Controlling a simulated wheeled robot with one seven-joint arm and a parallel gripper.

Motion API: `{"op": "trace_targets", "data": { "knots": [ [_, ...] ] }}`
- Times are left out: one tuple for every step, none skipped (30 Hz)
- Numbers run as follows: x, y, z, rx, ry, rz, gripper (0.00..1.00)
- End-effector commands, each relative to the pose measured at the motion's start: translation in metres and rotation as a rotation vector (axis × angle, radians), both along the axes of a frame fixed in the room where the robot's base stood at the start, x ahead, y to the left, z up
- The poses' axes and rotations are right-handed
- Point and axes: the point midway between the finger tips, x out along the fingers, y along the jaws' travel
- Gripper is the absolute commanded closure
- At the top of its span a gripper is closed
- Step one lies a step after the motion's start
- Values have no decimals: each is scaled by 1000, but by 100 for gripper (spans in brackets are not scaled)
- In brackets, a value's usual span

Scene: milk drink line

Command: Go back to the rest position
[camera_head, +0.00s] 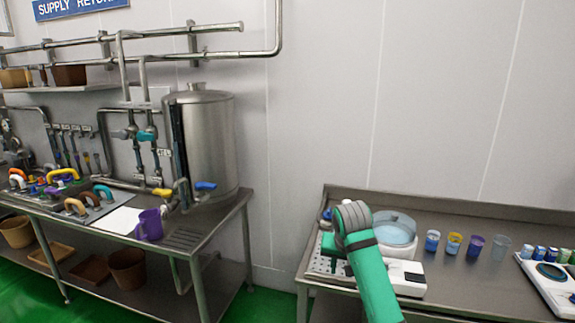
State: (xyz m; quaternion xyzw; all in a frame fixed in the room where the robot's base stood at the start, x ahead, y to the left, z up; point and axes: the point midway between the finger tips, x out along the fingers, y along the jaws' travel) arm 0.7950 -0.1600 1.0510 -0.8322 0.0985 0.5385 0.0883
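My arm (372,280) reaches up from the bottom edge as a green link and ends at a grey ribbed joint (353,218) over the left end of the right table. A short dark green part shows just left of that joint; I cannot tell what it belongs to. I cannot make out my gripper or its fingers, nor whether anything is held.
A white device with a round pale blue vessel (396,228) stands right behind my arm. Several cups, including a yellow-banded cup (454,244), line the right table (450,285). The left table carries a steel tank (210,140) and a purple jug (149,225). Green floor shows between tables.

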Motion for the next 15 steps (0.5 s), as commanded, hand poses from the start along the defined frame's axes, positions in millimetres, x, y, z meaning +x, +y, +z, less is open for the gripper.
{"op": "trace_targets", "data": {
  "knots": [
    [1,5,-8,11,-8,9,71],
    [1,8,-12,17,-12,12,71],
    [2,11,-17,25,-21,17,71],
    [3,13,-21,32,-27,20,71],
    [3,16,-26,39,-32,25,71],
    [4,21,-32,48,-42,32,71],
    [4,25,-37,56,-49,37,71],
    [4,29,-42,63,-56,42,71],
    [5,35,-49,74,-67,49,71],
    [5,39,-54,83,-75,53,71],
    [6,45,-61,94,-85,60,71],
    [6,54,-70,108,-98,70,71],
    [6,62,-77,119,-110,78,71],
    [5,71,-85,133,-120,87,71],
    [5,83,-97,150,-139,98,71]
  ]
}}
